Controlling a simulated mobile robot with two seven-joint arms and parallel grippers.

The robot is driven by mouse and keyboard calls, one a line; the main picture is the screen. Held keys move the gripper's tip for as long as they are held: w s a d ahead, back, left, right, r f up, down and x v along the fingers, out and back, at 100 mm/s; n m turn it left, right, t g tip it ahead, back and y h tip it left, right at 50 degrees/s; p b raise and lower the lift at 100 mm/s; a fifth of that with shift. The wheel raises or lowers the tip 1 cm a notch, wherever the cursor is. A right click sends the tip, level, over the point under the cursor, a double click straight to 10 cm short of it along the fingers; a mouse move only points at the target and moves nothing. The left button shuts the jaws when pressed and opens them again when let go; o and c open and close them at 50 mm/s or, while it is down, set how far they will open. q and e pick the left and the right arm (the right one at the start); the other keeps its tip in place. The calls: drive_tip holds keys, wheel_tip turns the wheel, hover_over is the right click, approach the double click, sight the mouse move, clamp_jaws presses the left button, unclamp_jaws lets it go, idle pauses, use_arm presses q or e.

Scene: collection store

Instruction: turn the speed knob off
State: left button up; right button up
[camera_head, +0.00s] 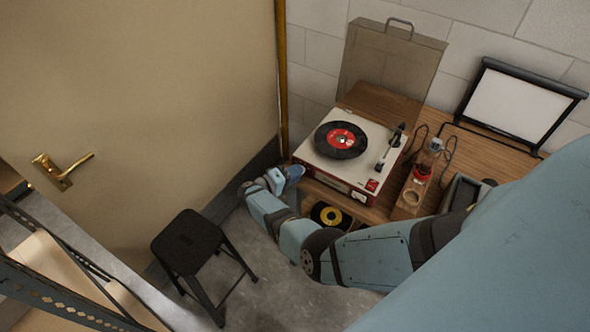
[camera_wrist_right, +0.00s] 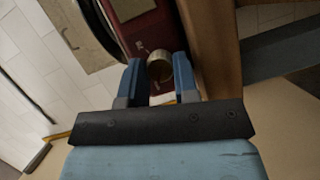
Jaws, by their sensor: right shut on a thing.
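The record player (camera_head: 308,153) is a cream-topped, red-sided box with its smoky lid raised. A black record with a red label (camera_head: 341,139) lies on its platter, and the tonearm (camera_head: 391,146) is at the right. My right gripper (camera_head: 290,176) is at the front left corner of the player. In the right wrist view, its two blue fingers (camera_wrist_right: 160,75) are shut on a round brass-coloured knob (camera_wrist_right: 160,64), taken as the speed knob, on the dark red front panel (camera_wrist_right: 128,15). In the head view my gripper hides the knob. My left gripper is out of view.
The player stands on a wooden table (camera_head: 440,140) with a second record (camera_head: 330,215) below. A wooden stand with a glass tube (camera_head: 422,172) and a framed screen (camera_head: 508,103) are to the right. A black stool (camera_head: 188,240) stands left of my arm, near the door (camera_head: 130,110).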

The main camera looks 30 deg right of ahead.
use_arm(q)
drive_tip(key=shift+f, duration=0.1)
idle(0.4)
use_arm(e)
drive_tip(key=o, duration=0.9)
drive_tip(key=shift+w, duration=0.1)
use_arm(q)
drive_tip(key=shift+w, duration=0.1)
use_arm(e)
drive_tip(key=shift+a+f, duration=0.1)
